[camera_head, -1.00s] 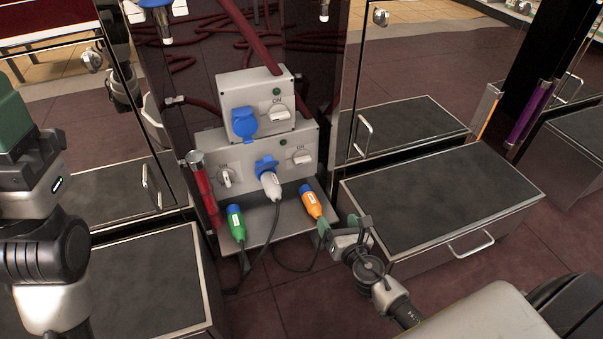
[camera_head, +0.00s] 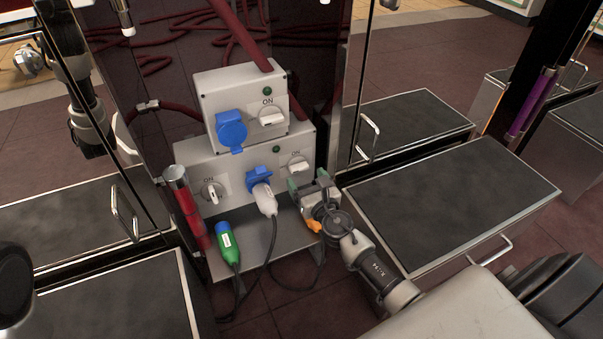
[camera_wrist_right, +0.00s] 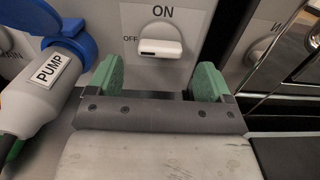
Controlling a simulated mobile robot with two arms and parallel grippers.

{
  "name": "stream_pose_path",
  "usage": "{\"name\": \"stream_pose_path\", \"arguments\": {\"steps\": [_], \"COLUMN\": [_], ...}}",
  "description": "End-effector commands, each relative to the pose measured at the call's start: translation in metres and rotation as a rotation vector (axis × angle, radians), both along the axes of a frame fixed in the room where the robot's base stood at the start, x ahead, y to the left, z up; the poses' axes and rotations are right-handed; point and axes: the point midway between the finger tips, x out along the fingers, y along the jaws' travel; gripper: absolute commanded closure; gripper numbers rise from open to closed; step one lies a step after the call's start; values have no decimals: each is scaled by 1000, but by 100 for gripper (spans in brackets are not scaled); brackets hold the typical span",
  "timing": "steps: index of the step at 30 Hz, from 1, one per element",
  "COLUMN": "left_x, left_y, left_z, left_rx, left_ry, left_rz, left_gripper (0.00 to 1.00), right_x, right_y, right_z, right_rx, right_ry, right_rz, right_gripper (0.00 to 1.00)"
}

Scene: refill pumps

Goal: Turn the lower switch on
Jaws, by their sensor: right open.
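The lower grey box (camera_head: 240,165) carries a switch with a white knob (camera_head: 298,166) on its right and another knob (camera_head: 212,193) on its left. In the right wrist view, the right-hand white knob (camera_wrist_right: 160,45) lies sideways, below "ON" and beside "OFF". My right gripper (camera_head: 308,182) is open and empty just below this knob; its green fingertips (camera_wrist_right: 158,82) stand on either side, apart from it. A white plug marked PUMP (camera_wrist_right: 42,90) sits in the blue socket (camera_head: 258,178) to the left. My left gripper is out of view.
An upper grey box (camera_head: 222,90) has its own knob (camera_head: 271,117) and blue-capped socket (camera_head: 231,130). A green plug (camera_head: 228,247) rests on the lower shelf. An orange plug (camera_head: 314,227) is mostly hidden behind my right gripper. A red cylinder (camera_head: 184,200) stands left.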

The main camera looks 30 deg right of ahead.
Motion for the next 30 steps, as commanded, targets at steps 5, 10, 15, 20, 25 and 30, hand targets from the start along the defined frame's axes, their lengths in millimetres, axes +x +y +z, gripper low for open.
{"name": "stream_pose_path", "arguments": {"steps": [5,10,15,20,25,30], "left_x": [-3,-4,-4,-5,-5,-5], "left_y": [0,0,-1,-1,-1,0], "left_z": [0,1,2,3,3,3], "left_rx": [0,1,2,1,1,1], "left_ry": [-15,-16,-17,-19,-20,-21], "left_rz": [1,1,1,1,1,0], "left_gripper": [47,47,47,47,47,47], "right_x": [24,33,33,33,33,33], "right_y": [-1,-2,-2,-2,-2,-2], "right_z": [-1,0,0,0,0,0], "right_rx": [-1,0,0,0,0,2], "right_ry": [0,1,1,1,1,1], "right_rz": [0,0,1,0,0,1], "right_gripper": [19,19,19,31,57,68]}}
